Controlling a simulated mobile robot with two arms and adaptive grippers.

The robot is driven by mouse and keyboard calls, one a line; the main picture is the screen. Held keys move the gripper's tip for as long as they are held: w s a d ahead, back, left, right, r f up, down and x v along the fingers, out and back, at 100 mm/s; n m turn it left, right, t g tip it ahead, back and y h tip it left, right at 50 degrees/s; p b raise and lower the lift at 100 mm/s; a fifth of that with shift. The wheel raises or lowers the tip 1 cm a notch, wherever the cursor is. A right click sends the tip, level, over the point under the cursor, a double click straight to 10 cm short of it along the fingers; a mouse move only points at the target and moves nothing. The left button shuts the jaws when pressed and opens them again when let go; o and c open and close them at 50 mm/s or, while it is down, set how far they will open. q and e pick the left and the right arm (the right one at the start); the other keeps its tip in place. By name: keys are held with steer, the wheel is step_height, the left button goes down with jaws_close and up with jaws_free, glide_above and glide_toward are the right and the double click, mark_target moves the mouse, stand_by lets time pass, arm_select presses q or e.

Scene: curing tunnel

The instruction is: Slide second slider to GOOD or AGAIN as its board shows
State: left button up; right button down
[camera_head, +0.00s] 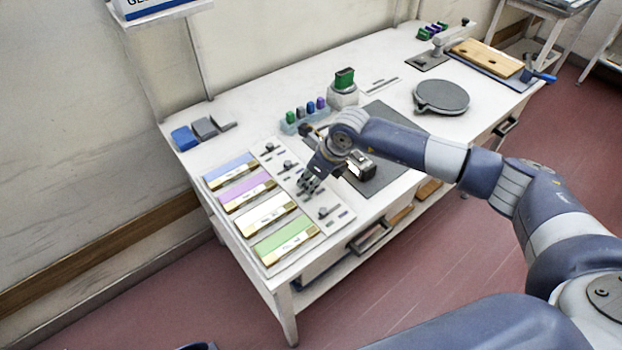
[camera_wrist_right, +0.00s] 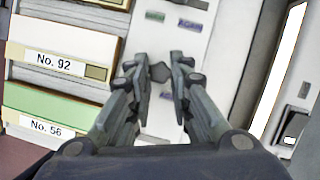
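Four label boards lie in a row at the table's left end: blue (camera_head: 229,168), purple (camera_head: 246,190), white (camera_head: 264,215) and green (camera_head: 287,239). The wrist view reads "No. 92" on the white board (camera_wrist_right: 61,62) and "No. 56" on the green one (camera_wrist_right: 40,127). A pale slider panel (camera_head: 339,228) runs beside them, with dark knobs such as the far one (camera_head: 269,148), the one by the purple board (camera_head: 288,165) and the near one (camera_head: 323,211). My right gripper (camera_head: 309,186) is over the panel by the white board; its parted fingers (camera_wrist_right: 157,72) flank a grey knob (camera_wrist_right: 160,73). Contact is unclear.
Green and purple marks (camera_wrist_right: 155,16) lie on the panel. A caddy of coloured blocks (camera_head: 303,119), a green-topped device (camera_head: 344,88), a dark mat (camera_head: 385,172) and a round grey plate (camera_head: 441,97) stand to the right. Blue and grey blocks (camera_head: 185,138) sit at the back left.

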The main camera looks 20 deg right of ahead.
steer(key=shift+s+a+f+b, duration=0.1)
steer(key=shift+s+a+b, duration=0.15)
steer(key=shift+a, duration=0.25)
steer(key=shift+s+a+f+b, duration=0.1)
steer(key=shift+a+b, duration=0.15)
steer(key=shift+a, duration=0.2)
steer(key=shift+s+a+r, duration=0.15)
steer(key=shift+a+r, duration=0.05)
steer(key=shift+a, duration=0.1)
steer(key=c, duration=1.4)
jaws_free()
steer(key=shift+a, duration=0.1)
steer(key=shift+c, duration=0.2)
steer(key=shift+r, duration=0.1)
steer(key=shift+d+r, duration=0.2)
steer(key=shift+r, duration=0.05)
steer(key=v, duration=1.1)
steer(key=shift+r, duration=0.2)
steer(key=shift+s+a, duration=0.1)
